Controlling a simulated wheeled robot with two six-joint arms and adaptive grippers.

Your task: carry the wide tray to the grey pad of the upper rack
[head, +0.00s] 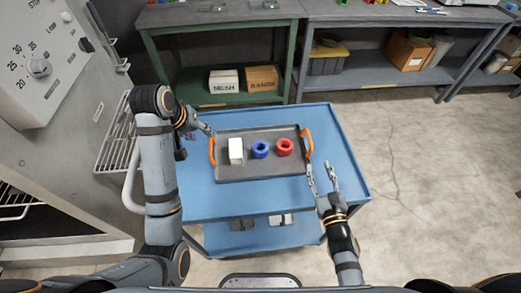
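The wide tray (262,174) is dark grey and lies flat on a blue cart (345,172). It has an orange handle at its left end (212,152) and another at its right end (308,145). On it stand a white block (236,151), a blue ring-shaped part (260,149) and a red ring-shaped part (285,147). My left gripper (205,130) is just up and left of the left handle; its fingers are small and partly hidden. My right gripper (321,178) is open, below and right of the right handle, and holds nothing. No grey pad can be made out.
A grey cabinet with a dial (39,67) stands at the left, with a wire rack (117,135) beside it. A green bench (150,45) and a grey bench (320,35) stand behind the cart. Bare floor (430,190) lies at the right.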

